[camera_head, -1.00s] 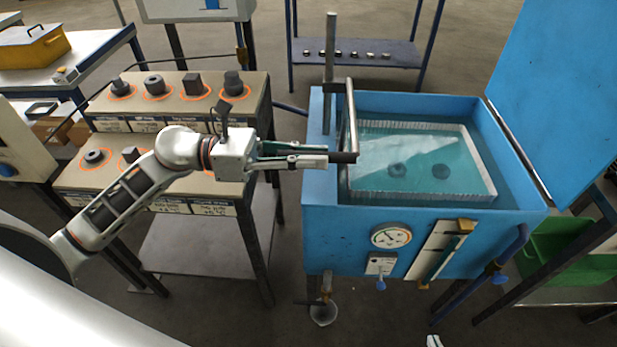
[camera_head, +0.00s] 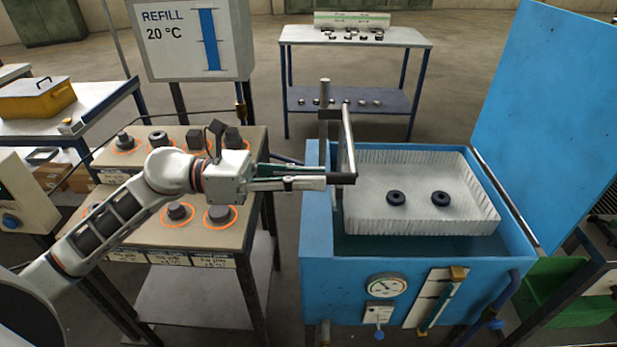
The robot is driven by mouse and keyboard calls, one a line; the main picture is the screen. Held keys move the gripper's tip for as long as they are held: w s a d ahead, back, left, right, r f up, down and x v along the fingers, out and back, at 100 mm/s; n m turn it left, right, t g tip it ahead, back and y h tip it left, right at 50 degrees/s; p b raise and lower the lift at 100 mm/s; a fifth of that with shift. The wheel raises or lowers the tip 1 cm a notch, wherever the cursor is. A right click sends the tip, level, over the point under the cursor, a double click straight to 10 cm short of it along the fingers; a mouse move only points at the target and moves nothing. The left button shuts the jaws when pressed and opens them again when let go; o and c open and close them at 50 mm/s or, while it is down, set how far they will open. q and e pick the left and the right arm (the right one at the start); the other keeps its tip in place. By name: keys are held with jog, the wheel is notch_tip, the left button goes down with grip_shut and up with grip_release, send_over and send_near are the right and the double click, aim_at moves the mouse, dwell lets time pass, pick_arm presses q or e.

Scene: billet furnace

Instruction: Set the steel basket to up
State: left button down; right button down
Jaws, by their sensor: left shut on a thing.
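The steel basket (camera_head: 365,222) is a pale, shallow mesh tray with two dark rings (camera_head: 396,198) lying in it. It stands raised above the greenish liquid (camera_head: 400,246) in the blue tank (camera_head: 322,250). A metal handle frame (camera_head: 347,140) rises at the basket's left side beside an upright post (camera_head: 324,125). My left gripper (camera_head: 342,179) comes in from the left and is shut on the dark grip at the lower end of the handle frame. The fingers partly hide that grip. My right gripper is not in view.
The tank's blue lid (camera_head: 545,100) stands open at the right. A stepped bench (camera_head: 150,225) with several dark parts is at left, under my left arm. A gauge (camera_head: 387,287) is on the tank front. A table (camera_head: 352,37) stands behind, with open floor around it.

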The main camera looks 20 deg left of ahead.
pick_arm(q)
jog(key=c, duration=2.1)
grip_release()
jog(key=shift+w+r, duration=0.1)
jog(key=shift+r, duration=0.4)
jog(key=shift+o, duration=0.7)
jog(key=shift+f, duration=0.1)
jog(key=shift+f, duration=0.15)
jog(key=shift+s+a+f, duration=0.1)
jog(key=shift+s+a, duration=0.1)
jog(key=shift+a, duration=0.3)
jog(key=v, duration=1.1)
